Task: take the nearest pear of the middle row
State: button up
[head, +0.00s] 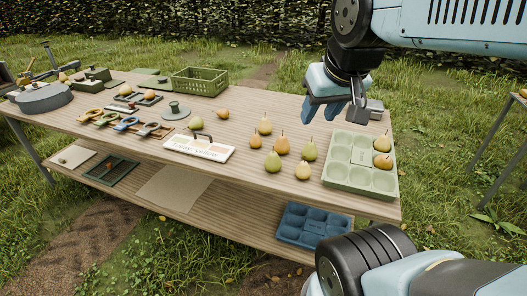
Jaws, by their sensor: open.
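Several pears stand loosely grouped on the wooden table (225,160). A yellow-green pear (265,126) is at the back. In front are a large green pear (272,162) and a yellow pear (303,171). My gripper (334,113) is open and empty, pointing down above the table's back right, behind and above the group, apart from every pear. Which pear is nearest in the middle row is hard to tell.
A pale green tray (344,183) at the right holds two yellow-orange pears (381,143) in its cups. A white labelled board (198,149) lies left of the group. A green crate (201,82) stands behind. A blue tray (313,224) sits on the lower shelf.

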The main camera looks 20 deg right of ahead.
jog(key=shift+w, duration=0.25)
jog(key=o, duration=0.3)
jog(key=shift+w, duration=0.2)
jog(key=o, duration=0.7)
jog(key=shift+m+g, duration=0.7)
jog(key=shift+g, duration=0.1)
jog(key=w, duration=0.2)
jog(key=w+f, duration=0.1)
jog(key=w, duration=0.2)
jog(key=w+f, duration=0.1)
jog(key=w, duration=0.2)
jog(key=shift+o, duration=0.4)
jog(key=w+f+m+g, duration=0.1)
jog(key=w+f, duration=0.2)
jog(key=w, duration=0.3)
jog(key=m+g, duration=0.3)
send_over(272, 163)
jog(key=w, duration=0.2)
notch_tip(272, 163, down, 16)
jog(key=shift+d+f, duration=0.1)
jog(key=shift+f, duration=0.1)
jog(key=shift+m, duration=0.3)
notch_tip(272, 163, down, 9)
jog(key=shift+r, duration=0.2)
jog(key=shift+d+f, duration=0.15)
jog(key=shift+f, duration=1.3)
jog(key=shift+d+f, duration=0.1)
jog(key=shift+f, duration=1.3)
